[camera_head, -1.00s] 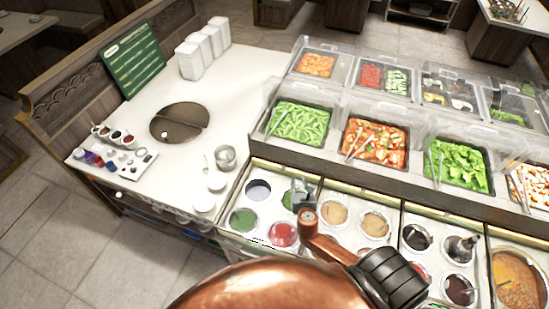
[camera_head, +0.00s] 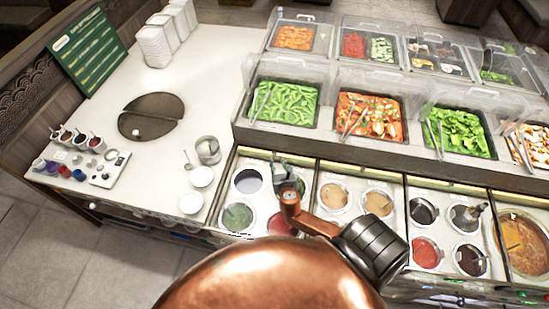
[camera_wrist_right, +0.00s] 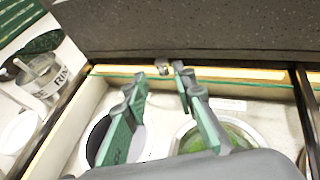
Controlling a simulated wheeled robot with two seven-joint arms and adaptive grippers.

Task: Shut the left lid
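The left sauce section has a pale rim (camera_head: 224,205) around several round wells, among them a dark green sauce well (camera_head: 238,217) and a grey well (camera_head: 247,181). I cannot clearly make out its lid in the head view. A thin green-tinted, glass-like edge (camera_wrist_right: 245,80) runs along the back of this section in the wrist view; it may be the lid. My right gripper (camera_head: 289,178) is over the back right of this section. In the wrist view (camera_wrist_right: 162,78) its green fingers are apart, with a small metallic piece (camera_wrist_right: 161,66) near the tips. My left gripper is out of view.
Raised clear-covered food bins, such as the green bean bin (camera_head: 284,103), stand behind the section. A metal cup (camera_head: 208,150) and white bowls (camera_head: 201,176) stand on the counter to the left. More sauce wells (camera_head: 425,251) lie to the right.

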